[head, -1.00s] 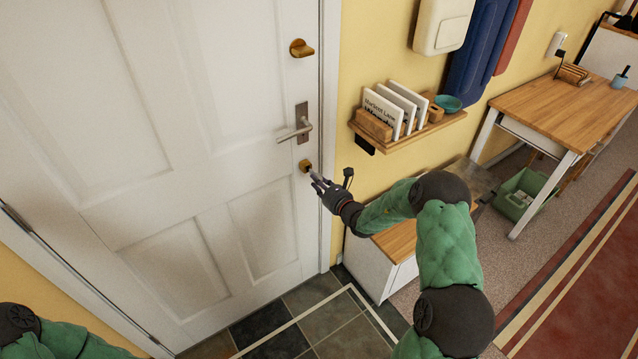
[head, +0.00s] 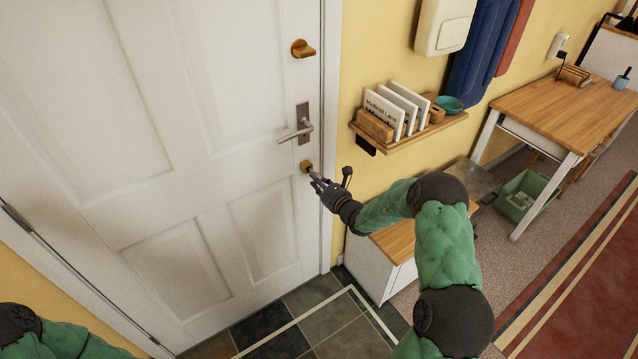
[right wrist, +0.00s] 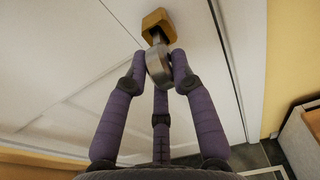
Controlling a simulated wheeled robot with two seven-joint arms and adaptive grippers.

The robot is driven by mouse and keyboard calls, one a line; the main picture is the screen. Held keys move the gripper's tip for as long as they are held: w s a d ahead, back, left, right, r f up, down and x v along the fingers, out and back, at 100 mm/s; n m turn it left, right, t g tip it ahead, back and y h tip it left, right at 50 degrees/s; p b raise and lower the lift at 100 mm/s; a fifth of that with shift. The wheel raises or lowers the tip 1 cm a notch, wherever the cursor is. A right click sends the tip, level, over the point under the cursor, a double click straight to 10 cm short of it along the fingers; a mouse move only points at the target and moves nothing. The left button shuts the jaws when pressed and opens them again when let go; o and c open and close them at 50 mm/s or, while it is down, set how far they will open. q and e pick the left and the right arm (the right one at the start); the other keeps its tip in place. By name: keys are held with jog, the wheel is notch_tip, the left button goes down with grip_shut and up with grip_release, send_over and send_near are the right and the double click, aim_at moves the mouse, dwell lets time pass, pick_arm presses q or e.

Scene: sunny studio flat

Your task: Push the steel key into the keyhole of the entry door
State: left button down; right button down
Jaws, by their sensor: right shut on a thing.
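The white entry door (head: 190,130) is shut. A brass lock (head: 305,167) with the keyhole sits on it below the lever handle; in the right wrist view the brass lock (right wrist: 157,22) is at the top. My right gripper (head: 318,183) is shut on the steel key, right in front of the lock. In the right wrist view the key (right wrist: 158,66) is held between purple fingers, its bow toward me and its shank reaching the lock's face. The keyhole itself is hidden, and I cannot tell how deep the shank is. My left gripper is out of view; only my left arm shows.
A lever handle (head: 297,131) and a brass thumb-turn (head: 302,49) are above the lock. A wooden wall shelf (head: 412,132) with cards and a small bowl juts out right of the door. A low cabinet (head: 392,247) stands below it, beside my right forearm.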

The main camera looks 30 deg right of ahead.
jog(key=shift+w, duration=1.15)
dwell(1.6)
jog(key=shift+w+r+b, duration=0.15)
jog(key=shift+w+b, duration=0.15)
dwell(1.4)
jog(key=c, duration=1.3)
grip_release()
jog(key=o, duration=0.3)
jog(key=shift+w+a, duration=0.1)
jog(key=shift+w, duration=0.05)
jog(key=o, duration=0.5)
jog(key=shift+o, duration=0.2)
jog(key=shift+s, duration=0.2)
jog(key=s+p, duration=0.3)
jog(key=s, duration=0.3)
jog(key=shift+s+d+r, duration=0.3)
jog(key=shift+s, duration=0.1)
